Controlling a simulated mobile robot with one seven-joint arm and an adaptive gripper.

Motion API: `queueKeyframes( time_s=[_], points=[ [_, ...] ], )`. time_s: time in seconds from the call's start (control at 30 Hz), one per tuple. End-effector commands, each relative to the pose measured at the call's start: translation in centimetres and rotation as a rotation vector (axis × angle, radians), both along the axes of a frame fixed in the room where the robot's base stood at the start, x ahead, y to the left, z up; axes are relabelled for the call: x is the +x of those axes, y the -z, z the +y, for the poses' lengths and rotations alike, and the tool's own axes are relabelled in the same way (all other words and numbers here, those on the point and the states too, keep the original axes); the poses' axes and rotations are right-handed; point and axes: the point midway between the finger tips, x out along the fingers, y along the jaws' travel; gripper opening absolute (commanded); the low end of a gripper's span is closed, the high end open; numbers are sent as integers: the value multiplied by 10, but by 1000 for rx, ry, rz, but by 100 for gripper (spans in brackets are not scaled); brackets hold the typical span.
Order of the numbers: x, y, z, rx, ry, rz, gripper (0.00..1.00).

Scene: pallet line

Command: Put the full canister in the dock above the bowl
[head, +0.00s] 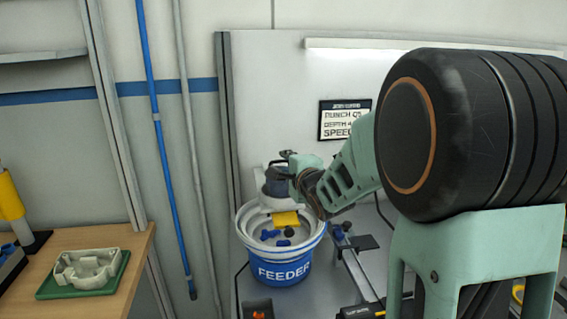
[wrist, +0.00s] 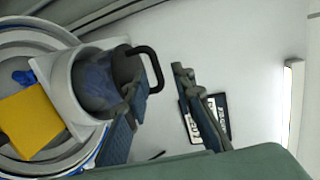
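The canister (wrist: 96,78) is dark with a bluish translucent side and a black loop handle. It sits inside a white ring-shaped dock (wrist: 62,88) above the bowl. In the head view the canister (head: 276,182) is partly hidden by my gripper. The bowl (head: 283,270) is blue with a white rim and reads FEEDER; a few blue and dark pieces lie in it. My gripper (wrist: 160,75) is open beside the canister, one finger close to its side and the other apart. The handle's end shows near the gap between the fingertips; whether anything touches is unclear. My gripper (head: 297,168) also shows in the head view.
A yellow chute (wrist: 32,122) lies below the dock. A wooden bench (head: 120,240) at left holds a pale fixture on a green base (head: 90,270). Rails and dark parts lie right of the bowl.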

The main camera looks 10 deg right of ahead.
Motion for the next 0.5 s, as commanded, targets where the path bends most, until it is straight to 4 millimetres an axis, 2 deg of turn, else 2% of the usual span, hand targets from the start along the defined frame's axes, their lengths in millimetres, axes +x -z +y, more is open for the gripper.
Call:
queueKeyframes(
  time_s=[0.3, 0.5],
  points=[
    [-56, -12, -6, -1, 0, -4, 23],
    [-80, -17, -9, 0, -1, -2, 23]
  ],
)
